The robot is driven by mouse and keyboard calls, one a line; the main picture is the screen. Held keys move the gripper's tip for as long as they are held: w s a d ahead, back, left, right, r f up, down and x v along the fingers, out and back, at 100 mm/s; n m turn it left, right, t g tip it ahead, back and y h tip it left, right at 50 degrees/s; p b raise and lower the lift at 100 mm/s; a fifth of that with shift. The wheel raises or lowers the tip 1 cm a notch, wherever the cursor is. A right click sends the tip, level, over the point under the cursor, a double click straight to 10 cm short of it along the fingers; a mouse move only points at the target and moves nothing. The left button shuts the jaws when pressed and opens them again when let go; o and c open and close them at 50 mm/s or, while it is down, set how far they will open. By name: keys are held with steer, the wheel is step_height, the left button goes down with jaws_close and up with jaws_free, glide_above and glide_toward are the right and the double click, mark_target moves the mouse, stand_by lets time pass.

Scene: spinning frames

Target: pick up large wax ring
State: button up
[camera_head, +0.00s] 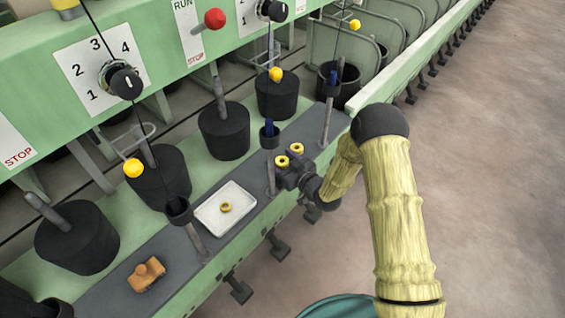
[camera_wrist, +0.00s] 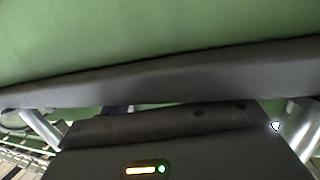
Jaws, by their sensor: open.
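A small yellow-brown ring (camera_head: 225,207) lies flat in a shallow white tray (camera_head: 246,222) on the grey ledge. It is the only clear ring in the tray, and its material cannot be told. My gripper (camera_head: 281,171) is to the right of the tray at the ledge's front edge, apart from the ring. It is open, and its fingers are small and hard to make out. Two round yellow pieces show at its end; I cannot tell whether they are part of it. The wrist view shows green and grey surfaces, but no ring.
A brown block-like object (camera_head: 146,273) lies on the ledge at the lower left. Upright rods and dark cups stand along the ledge. Black bobbins (camera_head: 223,130) stand behind, under the green panel with its knobs. Open floor (camera_head: 500,180) lies to the right.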

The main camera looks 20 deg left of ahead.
steer(key=shift+c, duration=0.4)
steer(key=c, duration=0.9)
steer(key=shift+c, duration=0.2)
step_height(320, 180, up, 10)
steer(key=p, duration=0.1)
